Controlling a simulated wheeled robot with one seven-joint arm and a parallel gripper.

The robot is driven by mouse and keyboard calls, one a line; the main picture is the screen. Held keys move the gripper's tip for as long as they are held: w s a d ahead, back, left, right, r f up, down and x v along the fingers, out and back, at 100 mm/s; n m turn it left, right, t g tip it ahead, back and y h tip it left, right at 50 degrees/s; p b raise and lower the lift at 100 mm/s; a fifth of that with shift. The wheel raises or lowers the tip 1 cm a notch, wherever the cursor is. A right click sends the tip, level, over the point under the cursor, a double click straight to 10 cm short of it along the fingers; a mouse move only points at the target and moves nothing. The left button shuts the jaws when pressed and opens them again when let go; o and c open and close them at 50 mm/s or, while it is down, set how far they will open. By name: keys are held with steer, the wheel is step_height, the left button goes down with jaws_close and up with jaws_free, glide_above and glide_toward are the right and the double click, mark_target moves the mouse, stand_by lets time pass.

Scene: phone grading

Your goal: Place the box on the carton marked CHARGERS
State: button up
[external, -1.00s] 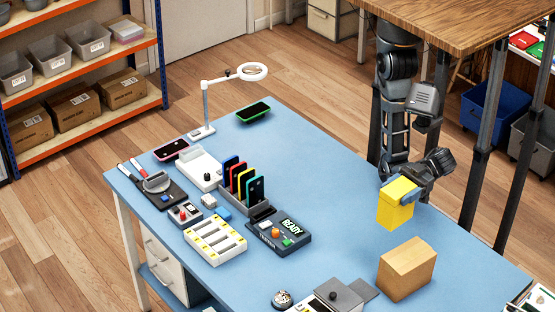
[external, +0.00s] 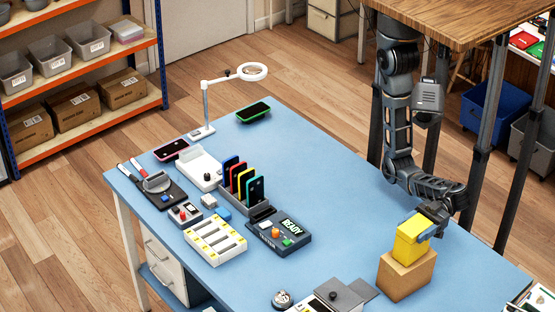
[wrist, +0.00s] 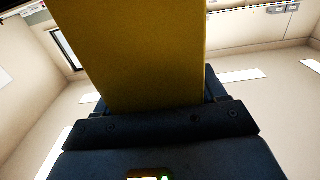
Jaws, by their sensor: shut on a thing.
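The yellow box (external: 411,240) is in my gripper (external: 432,222) in the external view. My gripper is shut on it from its upper right side. The brown carton (external: 407,278) stands on the blue table, and the yellow box is at its top, upright. I cannot tell whether the box touches the carton's top or is just above it. No CHARGERS marking is readable on the carton from this side. In the wrist view the yellow box (wrist: 135,55) fills the upper middle, with the dark gripper body below it.
On the blue table (external: 330,215), a grey block (external: 344,295) and flat plate stand left of the carton. The table behind the carton is clear.

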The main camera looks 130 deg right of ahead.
steer(key=shift+f, duration=0.15)
steer(key=o, duration=1.2)
steer(key=shift+r, duration=0.25)
steer(key=s+b, duration=0.2)
steer(key=s, duration=1)
steer(key=shift+b, duration=0.3)
steer(key=shift+f, duration=0.1)
